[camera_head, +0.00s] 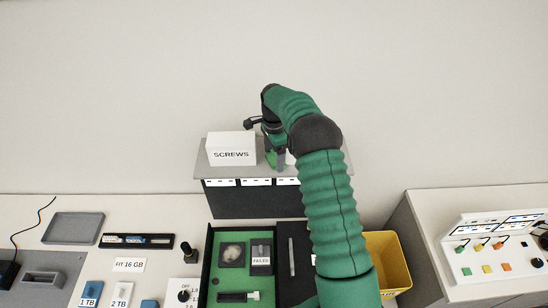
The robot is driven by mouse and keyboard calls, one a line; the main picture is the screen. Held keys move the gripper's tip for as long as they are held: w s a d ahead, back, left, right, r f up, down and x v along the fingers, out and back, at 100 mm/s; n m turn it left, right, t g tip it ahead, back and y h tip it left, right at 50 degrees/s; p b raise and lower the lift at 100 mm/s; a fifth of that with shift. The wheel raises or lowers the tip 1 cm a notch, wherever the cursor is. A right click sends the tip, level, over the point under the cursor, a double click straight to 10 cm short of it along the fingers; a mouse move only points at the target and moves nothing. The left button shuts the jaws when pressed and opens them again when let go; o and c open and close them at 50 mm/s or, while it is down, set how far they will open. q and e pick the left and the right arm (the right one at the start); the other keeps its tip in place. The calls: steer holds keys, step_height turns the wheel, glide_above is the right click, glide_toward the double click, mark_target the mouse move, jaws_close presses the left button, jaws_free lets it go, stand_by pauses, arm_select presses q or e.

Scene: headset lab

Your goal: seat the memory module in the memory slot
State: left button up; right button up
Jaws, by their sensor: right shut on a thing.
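A slim strip that looks like the memory module (135,240) lies in a long black holder on the left of the bench, above a "FIT 16 GB" card (129,265). A green tray (213,273) at the front middle holds dark parts, one marked "FAILED" (261,261). I cannot make out the memory slot for certain. My right gripper (279,165) is at the raised grey shelf, just right of the white SCREWS box (231,149). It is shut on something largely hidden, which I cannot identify. My left gripper is not in view.
The shelf (210,175) stands at the back middle. A yellow bin (388,261) is right of my arm. A grey tray (73,228), blue and white pieces and a black-knobbed switch box (181,293) are at left. A panel with coloured blocks (492,252) is on the right table.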

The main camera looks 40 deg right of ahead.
steer(key=shift+r+b, duration=0.2)
steer(key=shift+b, duration=0.1)
step_height(320, 180, up, 2)
steer(key=shift+w+r+b, duration=0.15)
steer(key=shift+r+b, duration=0.05)
steer(key=shift+b, duration=0.85)
steer(key=s+a+r+b, duration=0.2)
steer(key=s+a+b, duration=0.6)
steer(key=s+a, duration=0.35)
steer(key=a+f+n+b, duration=0.4)
steer(key=a+f+n, duration=0.4)
steer(key=f+n, duration=0.2)
steer(key=s+a+f+n+b, duration=0.1)
steer(key=a+f+n+b, duration=0.4)
steer(key=a+f+n, duration=0.3)
step_height(320, 180, down, 7)
steer(key=n, duration=0.3)
steer(key=shift+s, duration=0.15)
